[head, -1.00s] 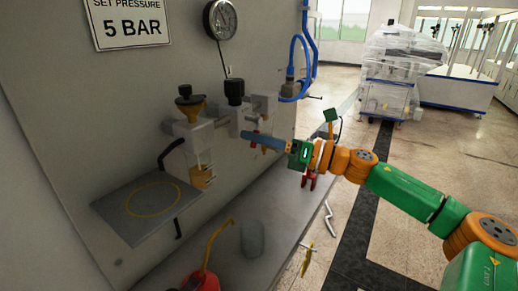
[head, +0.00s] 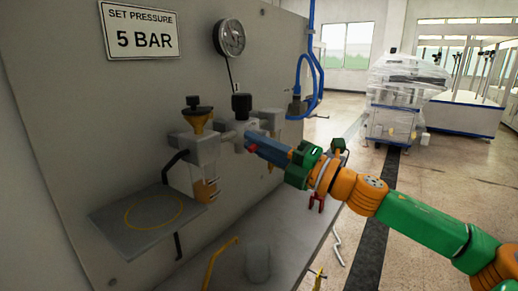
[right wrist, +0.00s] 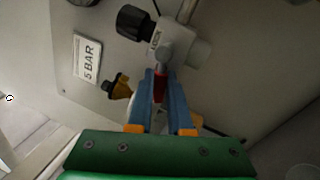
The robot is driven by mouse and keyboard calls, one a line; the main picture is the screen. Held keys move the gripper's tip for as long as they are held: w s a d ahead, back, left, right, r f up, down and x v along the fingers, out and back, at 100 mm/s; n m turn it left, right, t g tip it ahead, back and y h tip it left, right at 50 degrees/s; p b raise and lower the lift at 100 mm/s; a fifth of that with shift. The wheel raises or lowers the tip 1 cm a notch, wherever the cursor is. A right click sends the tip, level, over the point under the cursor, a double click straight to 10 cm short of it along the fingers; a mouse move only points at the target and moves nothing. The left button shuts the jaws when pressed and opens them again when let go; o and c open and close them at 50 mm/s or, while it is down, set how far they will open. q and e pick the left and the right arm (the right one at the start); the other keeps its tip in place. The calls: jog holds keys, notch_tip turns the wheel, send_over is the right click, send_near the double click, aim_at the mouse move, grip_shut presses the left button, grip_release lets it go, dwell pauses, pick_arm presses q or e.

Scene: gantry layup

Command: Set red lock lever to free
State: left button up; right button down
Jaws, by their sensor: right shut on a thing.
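The red lock lever (head: 251,148) shows as a small red piece at the valve block below the black knob in the head view. In the right wrist view the red lever (right wrist: 160,88) lies between my two blue fingers, under the grey valve body (right wrist: 174,45). My right gripper (head: 256,143) is shut on it, reaching in from the right. The fingers and gripper body hide part of the lever, so its exact angle cannot be told. It also shows in the right wrist view as my right gripper (right wrist: 161,80). My left gripper is not in view.
A grey plate with a yellow ring (head: 110,222) juts out at left. Blue hoses (head: 316,75) hang at right. A clear cup (head: 258,264) stands on the bench below.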

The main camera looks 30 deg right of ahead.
jog(key=shift+r+m+h, duration=0.3)
jog(key=shift+r+m, duration=0.05)
jog(key=shift+m, duration=0.45)
jog(key=c, duration=1.2)
grip_release()
jog(key=shift+o, duration=0.4)
jog(key=shift+f, duration=0.1)
jog(key=b+v, duration=0.7)
jog(key=b, duration=0.2)
jog(key=shift+b, duration=0.4)
jog(key=shift+f, duration=0.1)
